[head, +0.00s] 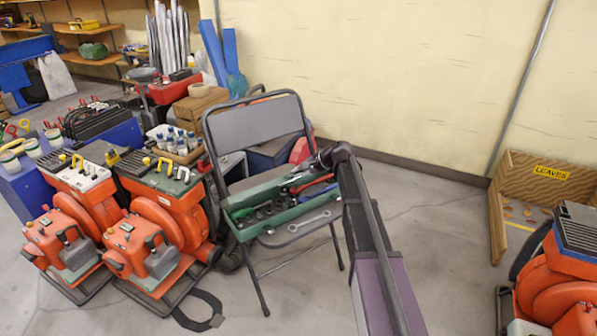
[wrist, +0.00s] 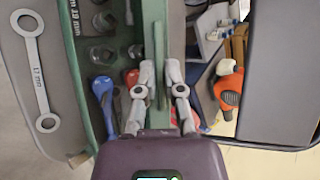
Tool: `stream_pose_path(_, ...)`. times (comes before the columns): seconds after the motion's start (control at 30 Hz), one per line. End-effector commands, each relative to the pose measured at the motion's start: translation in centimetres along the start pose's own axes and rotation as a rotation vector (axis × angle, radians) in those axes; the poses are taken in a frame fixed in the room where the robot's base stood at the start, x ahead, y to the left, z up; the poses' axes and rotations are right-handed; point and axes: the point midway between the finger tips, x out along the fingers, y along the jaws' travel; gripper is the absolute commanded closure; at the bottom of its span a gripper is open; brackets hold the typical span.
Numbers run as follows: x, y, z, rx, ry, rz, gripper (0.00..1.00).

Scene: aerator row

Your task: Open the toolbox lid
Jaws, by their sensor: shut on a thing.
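The green toolbox (head: 243,232) rests on the seat of a grey folding chair, with sockets (head: 264,212) inside. Its green lid (head: 262,190) appears raised along the rear side. In the wrist view the lid (wrist: 174,30) shows nearly edge-on, with the open box and its sockets (wrist: 103,54) to its left. My gripper (wrist: 160,80) is shut on a narrow green part (wrist: 159,88) at the lid, apparently its handle. In the head view my gripper (head: 300,183) is over the box's right half, and my arm partly hides that end.
A wrench (head: 309,221) lies on the chair seat in front of the box. The chair backrest (head: 258,128) stands behind. Orange machines (head: 155,250) crowd the left; another (head: 560,285) stands far right. Floor between chair and wooden bin (head: 545,190) is clear.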

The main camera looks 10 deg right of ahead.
Motion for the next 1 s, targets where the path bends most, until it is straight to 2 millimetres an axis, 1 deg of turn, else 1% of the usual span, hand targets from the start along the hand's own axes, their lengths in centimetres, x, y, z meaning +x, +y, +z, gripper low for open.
stream_pose_path(0.03,-0.4,-1.1,-0.2,0.012,0.004,0.018,1.0)
stream_pose_path(0.47,0.6,-5.1,-0.7,0.13,0.003,0.225,1.0)
stream_pose_path(0.67,1.5,-7.2,-1.3,0.197,0.004,0.345,1.0)
stream_pose_path(0.83,2.8,-9.3,-2.0,0.263,0.004,0.46,1.0)
stream_pose_path(1.0,4.3,-10.8,-2.8,0.272,0.005,0.471,1.0)
